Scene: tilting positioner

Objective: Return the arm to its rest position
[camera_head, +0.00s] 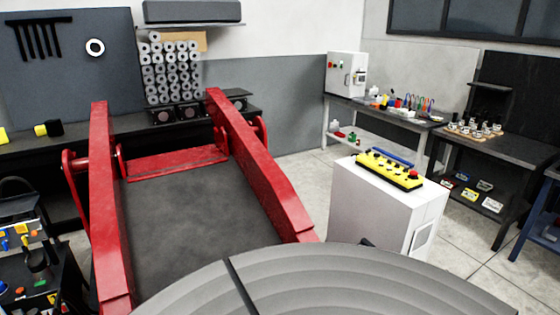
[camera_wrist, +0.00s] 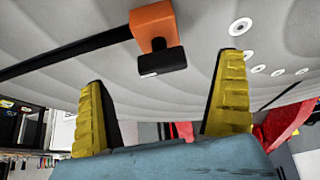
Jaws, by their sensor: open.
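My gripper (camera_wrist: 165,72) shows in the wrist view with its two yellow ridged fingers spread wide apart and nothing between them. Its blue-grey body fills the bottom of that view. Beyond the fingers is a large pale grey disc face (camera_wrist: 205,85) with slots and several round holes. An orange block with a black end (camera_wrist: 153,27) is on that face, above the gap between the fingers. It looks apart from both fingers, but the exact distance is unclear. In the head view, a grey round plate (camera_head: 330,285) fills the bottom, and my gripper does not show there.
Two red positioner arms (camera_head: 262,165) flank a dark grey bed (camera_head: 185,215). A white cabinet (camera_head: 388,205) bearing a yellow control box (camera_head: 388,168) stands to the right, close behind the plate. Workbenches (camera_head: 500,148) line the back right. Bare floor (camera_head: 300,180) lies between bed and cabinet.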

